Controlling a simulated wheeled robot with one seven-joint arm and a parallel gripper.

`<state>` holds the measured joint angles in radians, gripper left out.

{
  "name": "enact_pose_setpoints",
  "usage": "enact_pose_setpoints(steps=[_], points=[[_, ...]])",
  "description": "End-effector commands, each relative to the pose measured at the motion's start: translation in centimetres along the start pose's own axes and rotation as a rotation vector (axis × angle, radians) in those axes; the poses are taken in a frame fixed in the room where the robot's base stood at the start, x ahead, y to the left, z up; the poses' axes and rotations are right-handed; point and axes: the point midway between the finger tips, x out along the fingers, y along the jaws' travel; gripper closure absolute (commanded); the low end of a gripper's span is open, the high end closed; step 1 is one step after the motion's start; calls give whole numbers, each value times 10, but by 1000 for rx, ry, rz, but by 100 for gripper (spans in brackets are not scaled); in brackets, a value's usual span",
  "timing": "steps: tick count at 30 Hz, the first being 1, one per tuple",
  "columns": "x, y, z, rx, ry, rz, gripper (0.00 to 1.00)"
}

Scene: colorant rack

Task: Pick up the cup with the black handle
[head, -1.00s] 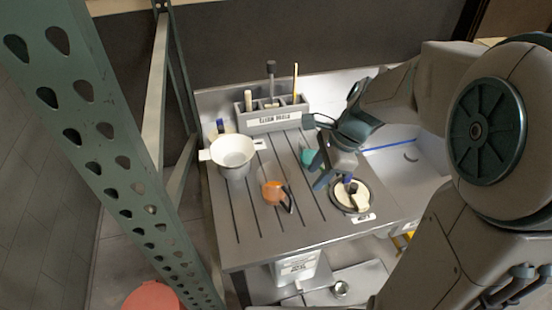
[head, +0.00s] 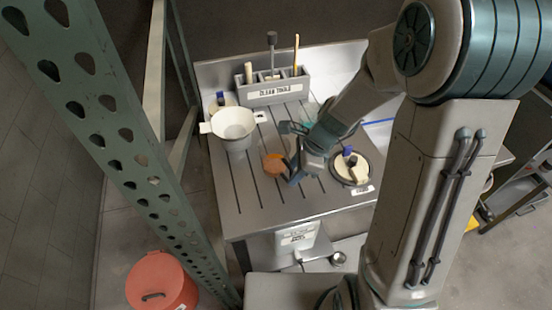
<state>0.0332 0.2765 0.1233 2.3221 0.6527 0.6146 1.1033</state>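The orange cup (head: 273,165) stands on the grooved metal counter (head: 253,205), right of and nearer than the white pot. Its black handle, plain to see a second ago, is now mostly hidden behind my gripper. My gripper (head: 288,153) is open, with its two fingers spread and pointing left toward the cup's right side. One finger is on the far side and the other comes down near the handle. I cannot tell whether it touches the cup.
A white two-handled pot (head: 233,124) stands left of the cup. A grey tool caddy (head: 272,90) is at the back. A round hole with a blue-topped brush (head: 349,160) lies to the right. A green perforated post (head: 130,150) rises at left, with a red lidded bin (head: 160,283) on the floor.

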Motion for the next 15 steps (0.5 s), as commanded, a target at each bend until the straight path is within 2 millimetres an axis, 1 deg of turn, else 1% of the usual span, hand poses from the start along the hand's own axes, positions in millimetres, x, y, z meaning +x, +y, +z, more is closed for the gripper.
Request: enact_pose_setpoints(steps=[1, 3, 6, 13, 14, 15], points=[[7, 1, 0, 1, 0, 4, 64], [15, 0, 0, 1, -1, 3, 64], [21, 0, 0, -1, 0, 1, 64], [22, 0, 0, -1, 0, -1, 64], [22, 0, 0, -1, 0, -1, 66], [22, 0, 0, -1, 0, -1, 77]])
